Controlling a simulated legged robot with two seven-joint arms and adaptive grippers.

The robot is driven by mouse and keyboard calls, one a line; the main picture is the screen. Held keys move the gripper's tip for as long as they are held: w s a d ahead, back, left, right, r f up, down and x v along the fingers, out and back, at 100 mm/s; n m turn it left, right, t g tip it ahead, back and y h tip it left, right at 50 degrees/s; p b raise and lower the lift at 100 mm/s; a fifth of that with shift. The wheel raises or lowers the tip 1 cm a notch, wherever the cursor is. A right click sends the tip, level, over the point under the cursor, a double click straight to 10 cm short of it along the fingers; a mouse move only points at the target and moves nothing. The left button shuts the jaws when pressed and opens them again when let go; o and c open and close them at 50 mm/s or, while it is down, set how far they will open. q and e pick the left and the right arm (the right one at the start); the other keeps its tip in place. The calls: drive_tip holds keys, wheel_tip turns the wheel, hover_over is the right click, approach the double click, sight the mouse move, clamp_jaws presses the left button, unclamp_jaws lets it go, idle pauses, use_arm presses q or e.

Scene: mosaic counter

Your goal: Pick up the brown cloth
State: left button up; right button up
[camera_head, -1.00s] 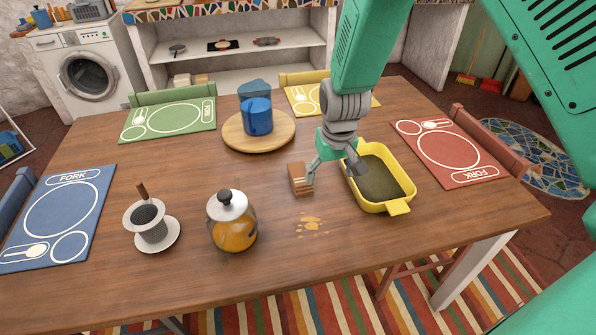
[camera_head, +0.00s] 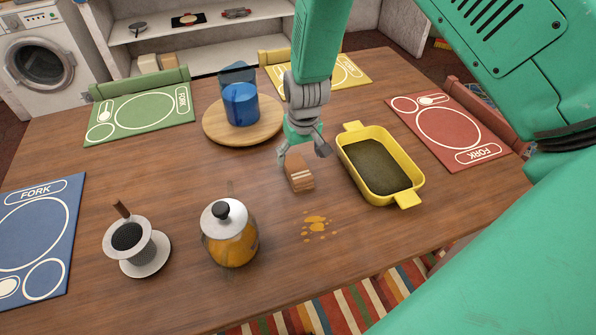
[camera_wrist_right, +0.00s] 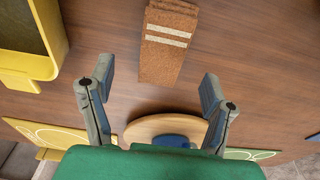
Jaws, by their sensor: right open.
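The brown cloth (camera_head: 299,177) is a small folded block with pale stripes, lying on the wooden table left of the yellow dish. My right gripper (camera_head: 303,156) is open just above the far end of the cloth, with one finger on the left and one on the right. In the right wrist view the cloth (camera_wrist_right: 167,48) lies beyond the open, empty fingers (camera_wrist_right: 158,82), roughly in line with the gap between them. The gripper partly hides the cloth's far end in the head view. My left gripper is out of view.
A yellow dish (camera_head: 353,158) stands close on the right. An orange spill (camera_head: 316,228) lies in front of the cloth. A glass jar (camera_head: 231,247), a coffee dripper on a saucer (camera_head: 156,262) and a round board (camera_head: 213,129) with a blue mug (camera_head: 241,103) stand left.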

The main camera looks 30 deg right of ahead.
sight(297, 168)
drive_tip(key=shift+w+a+f, duration=0.2)
drive_tip(key=shift+a+f, duration=0.05)
drive_tip(key=shift+f, duration=0.8)
wheel_tip(297, 168, down, 4)
drive_tip(key=shift+r, duration=0.2)
drive_tip(key=shift+w+d+f, duration=0.25)
drive_tip(key=shift+d+f, duration=0.05)
drive_tip(key=shift+f, duration=0.15)
drive_tip(key=shift+a+r, duration=0.1)
drive_tip(key=shift+a, duration=0.15)
drive_tip(key=c, duration=1.4)
drive_tip(key=shift+o, duration=0.2)
wheel_tip(297, 168, up, 9)
drive_tip(key=shift+d+f, duration=0.1)
drive_tip(key=shift+d, duration=0.05)
drive_tip(key=shift+s+r, duration=0.1)
drive_tip(key=shift+r, duration=0.5)
